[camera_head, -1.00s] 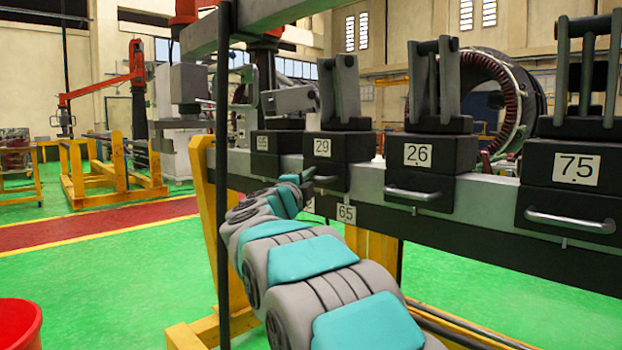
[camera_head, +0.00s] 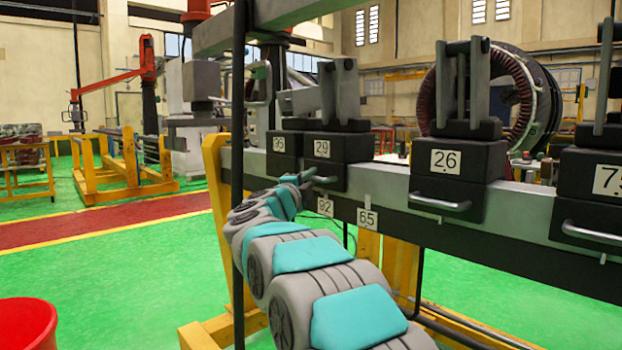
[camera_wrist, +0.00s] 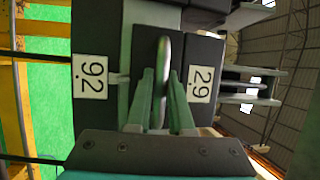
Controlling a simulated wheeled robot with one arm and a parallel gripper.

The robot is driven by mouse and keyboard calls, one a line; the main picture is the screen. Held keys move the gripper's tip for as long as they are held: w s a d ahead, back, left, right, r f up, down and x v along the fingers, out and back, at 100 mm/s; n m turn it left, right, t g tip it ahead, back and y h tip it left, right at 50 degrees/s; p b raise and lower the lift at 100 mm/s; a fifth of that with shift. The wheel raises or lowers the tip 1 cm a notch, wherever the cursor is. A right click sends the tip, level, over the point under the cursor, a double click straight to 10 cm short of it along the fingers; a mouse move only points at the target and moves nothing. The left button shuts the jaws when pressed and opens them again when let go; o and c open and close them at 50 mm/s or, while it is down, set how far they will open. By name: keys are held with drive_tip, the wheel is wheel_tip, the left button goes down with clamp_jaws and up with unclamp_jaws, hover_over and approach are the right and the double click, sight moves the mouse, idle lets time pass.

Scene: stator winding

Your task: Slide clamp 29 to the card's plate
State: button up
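Clamp 29 (camera_head: 339,149), a dark block with a white number label, sits on the grey rail (camera_head: 400,184), close to clamp 95 (camera_head: 281,150) on its left. My gripper (camera_wrist: 162,74) has its two green fingers on either side of clamp 29's bar handle (camera_wrist: 161,60), apparently closed on it. In the head view my gripper (camera_head: 307,178) is small and partly hidden by my arm. White plate 92 (camera_head: 325,207) is on the rail's front below clamp 29. In the wrist view plate 92 (camera_wrist: 90,77) and label 29 (camera_wrist: 201,84) are nearly in line. No card is legible.
Plate 65 (camera_head: 367,219) is just right of plate 92. Clamp 26 (camera_head: 459,165) and clamp 75 (camera_head: 592,190) stand farther right, with free rail between 29 and 26. A dark upright pole (camera_head: 239,120) and yellow stand (camera_head: 216,190) are left. A red bucket (camera_head: 25,325) is lower left.

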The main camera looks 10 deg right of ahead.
drive_tip(key=o, duration=0.4)
drive_tip(key=shift+s, duration=0.1)
drive_tip(key=b+v, duration=0.1)
drive_tip(key=v, duration=0.6)
drive_tip(key=shift+s+a, duration=0.25)
